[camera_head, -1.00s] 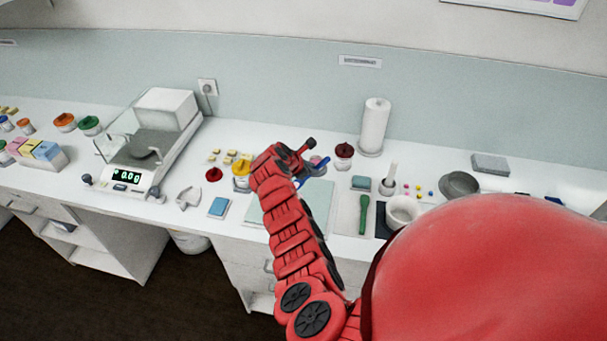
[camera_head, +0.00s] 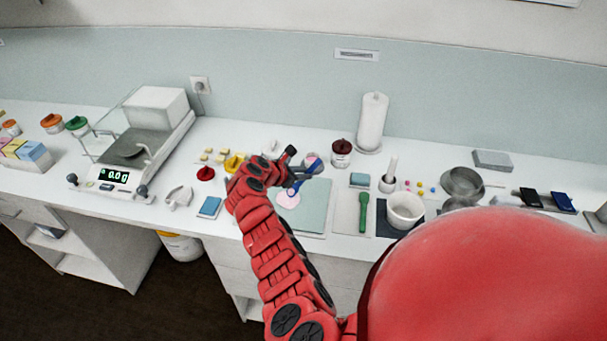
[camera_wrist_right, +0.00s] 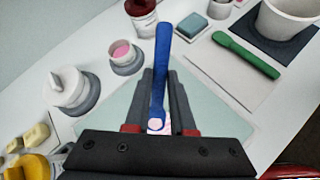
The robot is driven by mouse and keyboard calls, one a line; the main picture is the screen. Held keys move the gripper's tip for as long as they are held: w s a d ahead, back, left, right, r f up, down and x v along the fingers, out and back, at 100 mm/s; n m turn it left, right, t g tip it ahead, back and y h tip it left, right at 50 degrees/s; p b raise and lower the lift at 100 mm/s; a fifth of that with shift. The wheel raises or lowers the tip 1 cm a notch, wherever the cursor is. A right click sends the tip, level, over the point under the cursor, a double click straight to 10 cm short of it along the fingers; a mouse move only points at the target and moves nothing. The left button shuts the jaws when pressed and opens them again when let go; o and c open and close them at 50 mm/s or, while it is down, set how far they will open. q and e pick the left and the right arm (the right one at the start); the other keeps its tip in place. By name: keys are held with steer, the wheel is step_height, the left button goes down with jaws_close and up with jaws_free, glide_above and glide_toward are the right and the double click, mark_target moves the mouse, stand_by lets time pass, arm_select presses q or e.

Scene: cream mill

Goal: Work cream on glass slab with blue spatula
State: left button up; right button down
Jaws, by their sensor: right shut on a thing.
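My right gripper (camera_head: 302,170) is shut on the blue spatula (camera_wrist_right: 162,65). In the head view the spatula's blue end (camera_head: 294,187) points down at the pale green glass slab (camera_head: 316,212). A pink cream patch (camera_head: 287,200) lies on the slab's left part, beside or under that end; contact is not clear. In the right wrist view the spatula stands between the dark fingers, with a little pink cream (camera_wrist_right: 155,124) at its lower end. The fingers hide much of the slab (camera_wrist_right: 215,118) there. My left gripper is not in view.
A small pot of pink cream (camera_wrist_right: 123,53) and a dark-red-lidded jar (camera_head: 341,150) stand behind the slab. A green spatula (camera_head: 364,212) lies to its right, near a white mortar (camera_head: 405,209). A blue pad (camera_head: 209,207) and scale (camera_head: 130,160) are to the left.

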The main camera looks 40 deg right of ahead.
steer(key=shift+f, duration=0.7)
stand_by(0.7)
steer(key=shift+s, duration=0.1)
stand_by(1.2)
